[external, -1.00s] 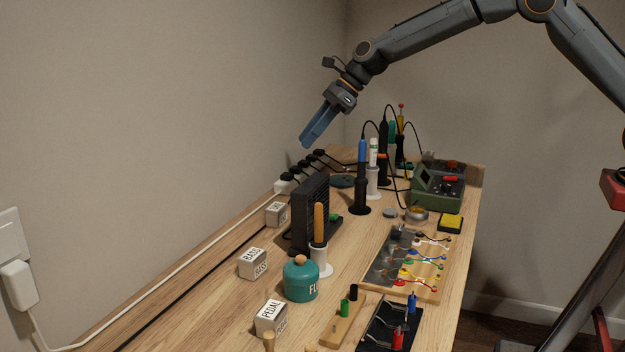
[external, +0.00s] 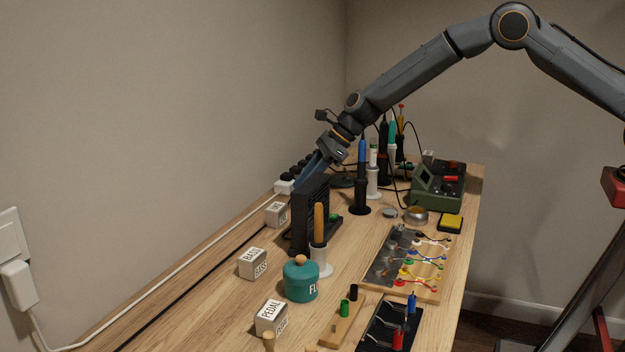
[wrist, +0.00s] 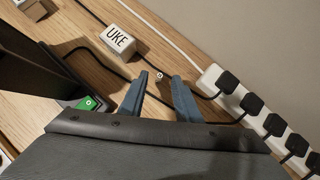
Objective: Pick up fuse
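A very small pale piece with a dark centre, probably the fuse (wrist: 159,75), shows in the wrist view on the wooden bench, just beyond and between my fingertips. It is too small to make out clearly, and I cannot see it in the external view. My gripper (wrist: 159,78) is open, its two blue fingers spread with nothing between them but bench and a black cable. In the external view my gripper (external: 303,174) points down behind the black fan-like unit, which partly hides the fingertips.
The black unit (external: 311,212) stands close on one side of my gripper, the white power strip (wrist: 222,86) with several black plugs on the other. A block marked UKE (wrist: 117,39) lies beyond the fingers. Black and white cables cross the bench. Soldering tools (external: 361,170) stand near my arm.

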